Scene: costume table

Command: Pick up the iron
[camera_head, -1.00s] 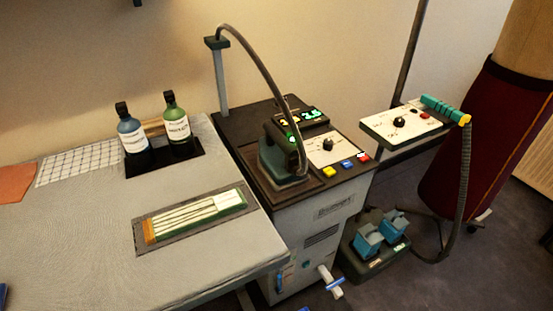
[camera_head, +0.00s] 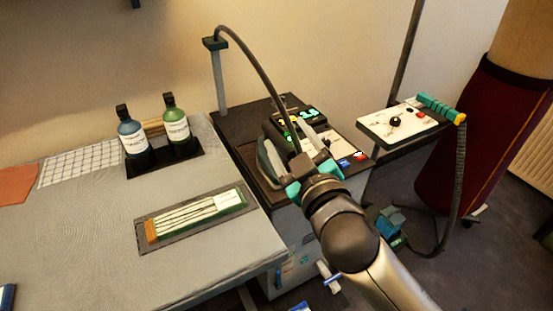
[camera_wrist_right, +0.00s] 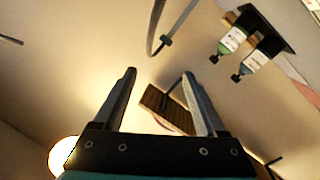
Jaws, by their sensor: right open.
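The iron (camera_head: 275,130) is a dark green appliance on top of the black steam station, with a cord rising from it. It is largely hidden behind my right gripper in the head view. My right gripper (camera_head: 279,150) comes in from the lower right and its fingers overlap the iron in the picture; I cannot tell whether they touch it. In the right wrist view the gripper (camera_wrist_right: 165,90) is open, with nothing held between its fingers. The iron does not show there. My left gripper is not in view.
The steam station (camera_head: 237,125) stands beside the grey table (camera_head: 90,240). Two bottles (camera_head: 176,125) stand on a black tray at the back; a green-edged box (camera_head: 195,214) lies nearer. A control panel (camera_head: 403,122) with a ribbed teal handle is right. A post (camera_head: 219,80) carries the cord.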

